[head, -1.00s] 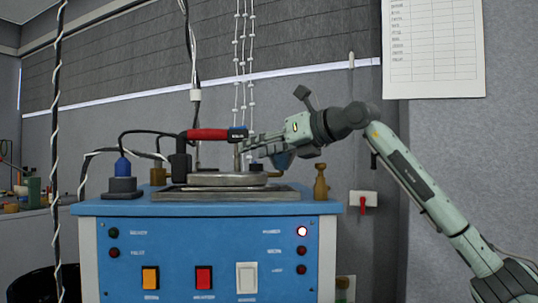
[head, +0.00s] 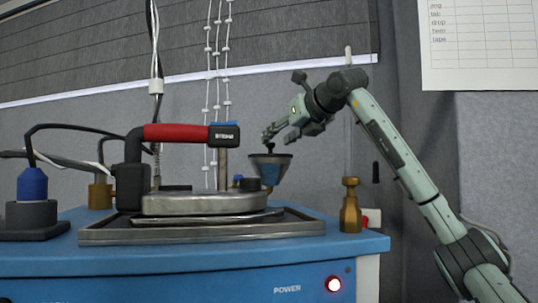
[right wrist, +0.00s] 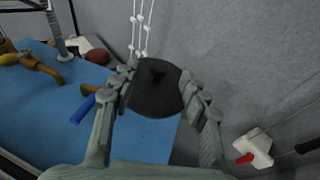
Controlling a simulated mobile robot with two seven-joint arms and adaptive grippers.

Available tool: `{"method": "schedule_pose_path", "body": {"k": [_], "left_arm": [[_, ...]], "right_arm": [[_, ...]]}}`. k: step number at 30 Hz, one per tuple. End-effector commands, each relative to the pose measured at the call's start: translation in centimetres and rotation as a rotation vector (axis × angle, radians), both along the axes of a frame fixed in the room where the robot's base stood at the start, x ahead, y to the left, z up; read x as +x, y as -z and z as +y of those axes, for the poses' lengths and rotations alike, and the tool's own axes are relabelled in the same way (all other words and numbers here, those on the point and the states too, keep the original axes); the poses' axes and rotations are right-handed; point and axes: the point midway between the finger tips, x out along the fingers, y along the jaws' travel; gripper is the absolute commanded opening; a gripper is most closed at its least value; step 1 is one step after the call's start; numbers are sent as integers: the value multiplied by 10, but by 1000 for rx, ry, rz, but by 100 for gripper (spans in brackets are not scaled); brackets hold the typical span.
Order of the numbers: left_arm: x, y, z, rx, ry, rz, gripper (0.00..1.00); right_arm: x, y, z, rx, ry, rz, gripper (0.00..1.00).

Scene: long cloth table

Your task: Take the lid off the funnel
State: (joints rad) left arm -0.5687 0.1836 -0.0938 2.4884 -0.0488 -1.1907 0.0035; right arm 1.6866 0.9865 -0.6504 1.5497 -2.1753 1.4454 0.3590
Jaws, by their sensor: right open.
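My left gripper is not in view.
A red-handled metal press (head: 190,133) stands left of the funnel. A brass fitting (head: 350,207) stands to its right on the blue machine top (head: 370,242). White beaded cords (head: 217,90) hang behind. A wall switch (right wrist: 254,150) is to the right.

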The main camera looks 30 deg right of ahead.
Motion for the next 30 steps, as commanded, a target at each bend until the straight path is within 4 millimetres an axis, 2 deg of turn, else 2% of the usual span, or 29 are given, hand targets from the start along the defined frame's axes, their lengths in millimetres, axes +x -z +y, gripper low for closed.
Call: {"method": "schedule_pose_path", "body": {"k": [6, 9, 17, 28, 30], "left_arm": [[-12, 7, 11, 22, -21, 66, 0], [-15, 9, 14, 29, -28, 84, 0], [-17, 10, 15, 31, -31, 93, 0], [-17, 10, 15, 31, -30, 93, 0], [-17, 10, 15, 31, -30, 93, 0]], "right_arm": [[32, 8, -2, 1, -1, 2, 45], [41, 11, -3, 1, -1, 1, 45], [44, 12, -4, 0, -1, -1, 45], [44, 12, -4, 0, -1, -1, 0], [44, 11, -4, 0, -1, -1, 0]]}}
